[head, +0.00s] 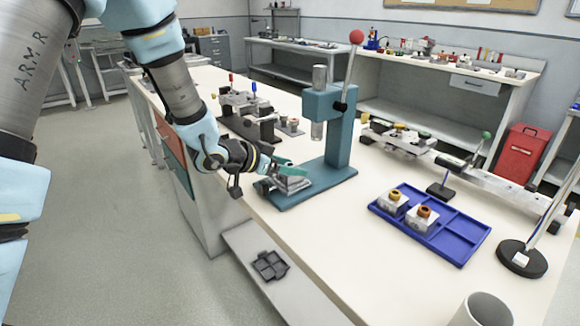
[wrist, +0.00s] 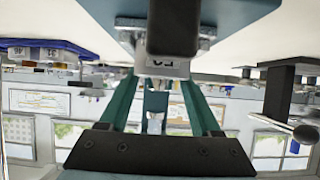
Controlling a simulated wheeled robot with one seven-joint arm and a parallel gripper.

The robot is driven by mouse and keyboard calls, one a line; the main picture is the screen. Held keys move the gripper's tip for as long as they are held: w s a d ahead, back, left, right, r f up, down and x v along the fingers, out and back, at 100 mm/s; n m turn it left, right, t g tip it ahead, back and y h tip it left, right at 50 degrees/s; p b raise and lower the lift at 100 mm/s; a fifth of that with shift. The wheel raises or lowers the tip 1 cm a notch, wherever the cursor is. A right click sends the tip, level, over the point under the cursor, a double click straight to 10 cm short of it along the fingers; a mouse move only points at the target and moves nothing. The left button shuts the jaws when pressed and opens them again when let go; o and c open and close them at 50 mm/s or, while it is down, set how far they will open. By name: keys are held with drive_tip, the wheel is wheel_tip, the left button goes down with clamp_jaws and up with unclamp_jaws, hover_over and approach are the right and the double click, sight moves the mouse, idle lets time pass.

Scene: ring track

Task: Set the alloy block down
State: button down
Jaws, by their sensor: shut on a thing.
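My gripper (head: 284,166), with teal fingers, is over the front left part of the base of the teal press (head: 335,135). In the wrist view my gripper (wrist: 160,88) has a finger on each side of a small pale grey block with dark marks, which I take as the alloy block (wrist: 166,68). It is shut on this block. A shiny metal holder (head: 291,186) on the press base lies just below the fingers. It also shows beyond the block in the wrist view (wrist: 128,24). I cannot tell whether the block touches the holder.
The press column and its red-knobbed lever (head: 356,37) stand close to the right of my gripper. A blue tray (head: 455,239) holds two pale blocks with orange tops. A metal fixture (head: 245,105) stands behind. Bare bench lies between press and tray.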

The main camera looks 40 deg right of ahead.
drive_tip(key=shift+c, duration=0.5)
unclamp_jaws()
drive_tip(key=shift+f, duration=0.1)
drive_tip(key=shift+r, duration=0.3)
drive_tip(key=v, duration=1.2)
drive_tip(key=shift+f, duration=0.15)
drive_tip(key=shift+w+a, duration=0.1)
